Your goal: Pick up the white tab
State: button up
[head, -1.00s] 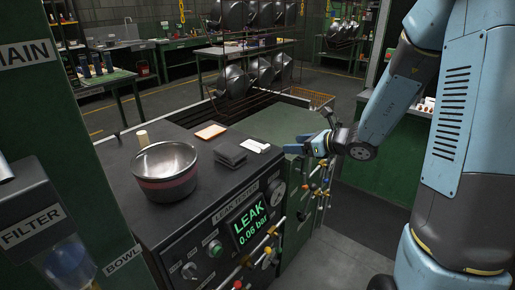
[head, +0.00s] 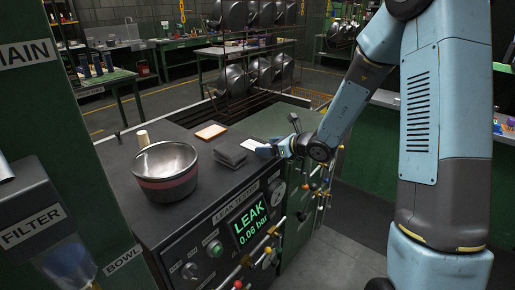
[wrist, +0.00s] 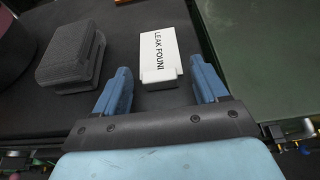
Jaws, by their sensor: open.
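The white tab (wrist: 160,54) lies flat on the dark top of the leak tester and carries the printed words "LEAK FOUND", the last letter partly covered by a raised white end piece. My gripper (wrist: 160,68) is open, its two blue fingers on either side of the tab's near end, apart from it. In the head view the gripper (head: 266,150) is at the right edge of the tester top, beside the tab (head: 249,143), which it partly hides. The height of the fingers above the top is hard to tell.
A dark grey block (wrist: 72,56) lies left of the tab; it also shows in the head view (head: 230,154). A metal bowl (head: 165,170) and an orange-edged pad (head: 211,132) share the tester top. Green surface (wrist: 256,55) lies to the right.

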jog(key=c, duration=0.8)
